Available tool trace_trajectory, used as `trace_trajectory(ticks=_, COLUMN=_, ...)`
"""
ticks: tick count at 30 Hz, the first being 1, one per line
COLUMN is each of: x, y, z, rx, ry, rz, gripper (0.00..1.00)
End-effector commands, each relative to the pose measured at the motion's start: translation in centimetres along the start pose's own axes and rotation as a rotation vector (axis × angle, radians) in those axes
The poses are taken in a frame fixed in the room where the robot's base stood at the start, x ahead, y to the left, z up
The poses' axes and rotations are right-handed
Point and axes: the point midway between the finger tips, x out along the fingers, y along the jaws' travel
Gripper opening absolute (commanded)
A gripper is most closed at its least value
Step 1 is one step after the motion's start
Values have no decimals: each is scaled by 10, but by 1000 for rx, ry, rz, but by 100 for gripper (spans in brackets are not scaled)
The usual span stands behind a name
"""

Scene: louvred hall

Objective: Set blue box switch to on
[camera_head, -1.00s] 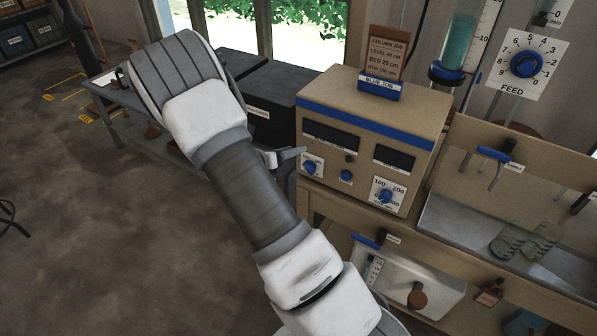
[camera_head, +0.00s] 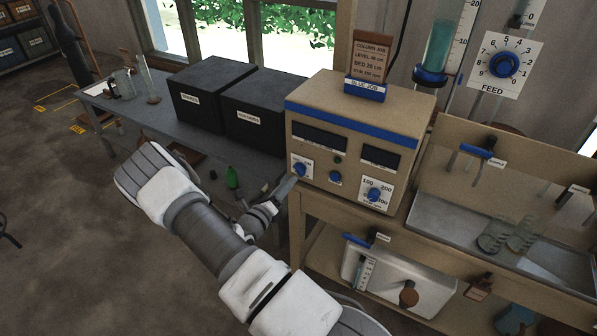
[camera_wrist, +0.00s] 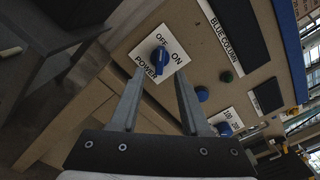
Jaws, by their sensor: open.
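The tan box with a blue stripe (camera_head: 360,122) stands on a wooden bench, a "BLUE JOB" card holder (camera_head: 366,88) on top. Its blue power switch (camera_head: 300,169) is a knob at the lower left of the front, also in the wrist view (camera_wrist: 160,58) on a white plate marked OFF, ON and POWER. I cannot tell for sure which mark the knob points at. My gripper (camera_wrist: 158,80) is open, its two fingers reaching toward the switch with the knob framed between and just beyond the tips. Contact is not clear. In the head view my gripper (camera_head: 285,188) is left of the panel.
A blue button (camera_wrist: 202,93), a green lamp (camera_wrist: 226,76) and a numbered blue dial (camera_head: 374,194) share the panel. Two black boxes (camera_head: 262,108) stand on the grey table to the left. A tray with glass beakers (camera_head: 508,234) is at right.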

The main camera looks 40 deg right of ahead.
Motion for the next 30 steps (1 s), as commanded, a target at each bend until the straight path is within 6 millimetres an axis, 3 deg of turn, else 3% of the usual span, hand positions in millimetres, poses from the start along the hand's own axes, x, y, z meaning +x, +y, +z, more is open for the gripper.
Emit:
trace_trajectory(ticks=12, x=57, y=1, z=-1, rx=2, ry=2, rz=0, gripper=46)
trace_trajectory(ticks=27, x=64, y=0, z=0, rx=0, ry=2, rz=1, gripper=46)
trace_trajectory(ticks=30, x=64, y=0, z=0, rx=0, ry=2, rz=0, gripper=32)
